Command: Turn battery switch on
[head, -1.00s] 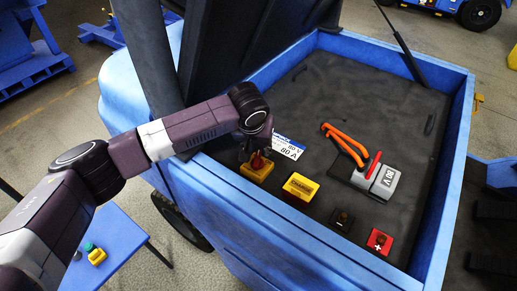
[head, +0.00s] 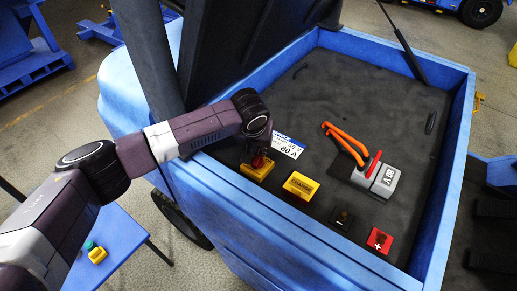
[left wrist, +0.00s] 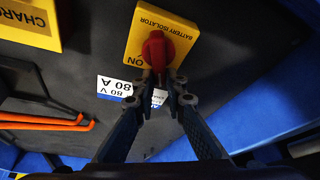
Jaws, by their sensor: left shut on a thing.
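The battery switch is a red knob (left wrist: 157,44) on a yellow "BATTERY ISOLATOR" plate (left wrist: 132,36). In the left wrist view, "ON" is printed beside the knob. In the head view the yellow block (head: 251,174) sits near the front left of the truck's tray, its red knob (head: 258,162) partly under my gripper. My left gripper (left wrist: 160,76) comes down on the knob, its fingers drawn together and shut on it. In the head view the gripper (head: 258,154) is small and dark. The knob's exact angle is partly hidden. My right gripper is not in view.
A yellow "CHARGE" block (head: 300,186) stands right of the switch. Black (head: 342,219) and red (head: 379,241) terminals lie further right. A grey 80 V plug (head: 377,180) with orange cables (head: 346,145) lies mid-tray. Blue walls (head: 400,53) enclose the tray.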

